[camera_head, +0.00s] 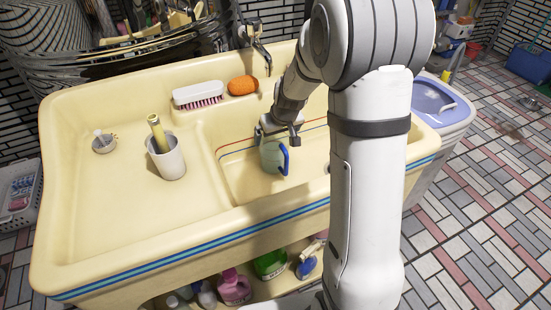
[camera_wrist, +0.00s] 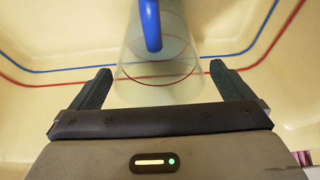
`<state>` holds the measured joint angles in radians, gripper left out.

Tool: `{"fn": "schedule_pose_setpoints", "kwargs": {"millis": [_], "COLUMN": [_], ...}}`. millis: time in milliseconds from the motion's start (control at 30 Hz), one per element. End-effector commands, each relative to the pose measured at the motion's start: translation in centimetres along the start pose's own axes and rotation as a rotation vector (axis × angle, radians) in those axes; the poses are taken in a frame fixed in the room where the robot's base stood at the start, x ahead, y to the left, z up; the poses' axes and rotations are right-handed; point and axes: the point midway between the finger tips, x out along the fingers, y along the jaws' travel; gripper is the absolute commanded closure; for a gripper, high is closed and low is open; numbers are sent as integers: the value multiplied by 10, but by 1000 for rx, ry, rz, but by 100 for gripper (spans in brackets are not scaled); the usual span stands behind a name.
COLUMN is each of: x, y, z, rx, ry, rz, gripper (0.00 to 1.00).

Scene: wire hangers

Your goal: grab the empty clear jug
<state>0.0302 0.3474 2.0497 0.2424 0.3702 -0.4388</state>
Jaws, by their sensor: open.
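The clear jug (camera_head: 271,157) has a blue handle and stands in the basin of the cream sink (camera_head: 100,215). In the wrist view the jug (camera_wrist: 150,75) lies ahead, between the lines of my two fingers, with its blue handle (camera_wrist: 150,25) toward the top. Its walls are see-through and I see no contents. My gripper (camera_head: 280,133) is above and at the near top of the jug, partly hiding it in the head view. In the wrist view my gripper (camera_wrist: 161,88) is open, with a finger on each side and clear of the jug's walls.
A white brush (camera_head: 198,95) and an orange sponge (camera_head: 242,85) lie on the sink's back ledge. A cup with a greenish handle (camera_head: 168,158) stands on the left drainboard. Bottles (camera_head: 235,287) sit below. A lilac-lidded bin (camera_head: 440,100) stands at the right.

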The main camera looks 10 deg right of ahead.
Motion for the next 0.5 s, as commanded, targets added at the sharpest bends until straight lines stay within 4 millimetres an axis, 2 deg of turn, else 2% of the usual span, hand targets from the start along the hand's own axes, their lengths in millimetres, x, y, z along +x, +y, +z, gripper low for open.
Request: {"fn": "schedule_pose_setpoints", "kwargs": {"millis": [300,500], "x": [46,52], "y": [2,3], "z": [-3,-4], "rx": [1,1], "ry": [-3,0], "rz": [-1,0], "gripper": [0,0]}}
